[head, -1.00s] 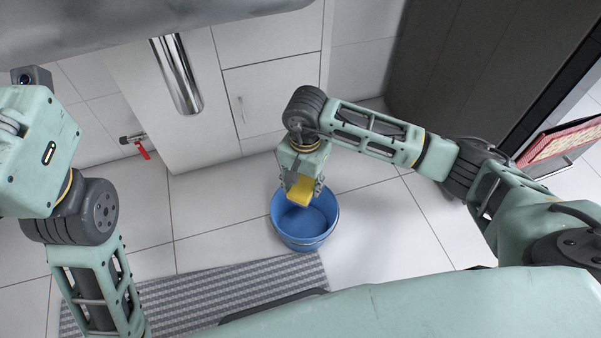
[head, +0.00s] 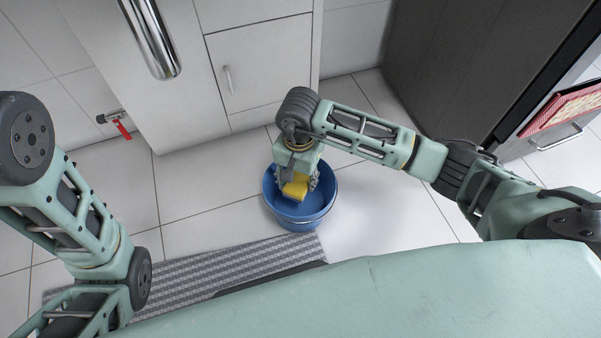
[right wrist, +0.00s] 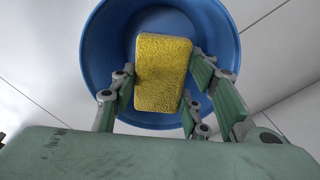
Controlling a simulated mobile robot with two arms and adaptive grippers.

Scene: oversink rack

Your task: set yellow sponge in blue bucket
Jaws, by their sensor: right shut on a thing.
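The yellow sponge (head: 296,190) is between the fingers of my right gripper (head: 297,184), which is shut on it. It also shows large in the right wrist view (right wrist: 162,72), with a finger on each side. The blue bucket (head: 309,215) stands upright on the floor, directly below and around the sponge in the picture. The bucket's rim also shows around the sponge in the right wrist view (right wrist: 97,48). The sponge is over the bucket's opening; how deep it is, I cannot tell. My left gripper is out of view; only left arm links show at the left.
A grey striped mat (head: 190,270) lies on the tiled floor, close to the bucket. White cabinets (head: 262,70) stand behind, and a dark cabinet (head: 460,60) at the right. A red-handled valve (head: 122,128) is on the wall at the left. Floor right of the bucket is clear.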

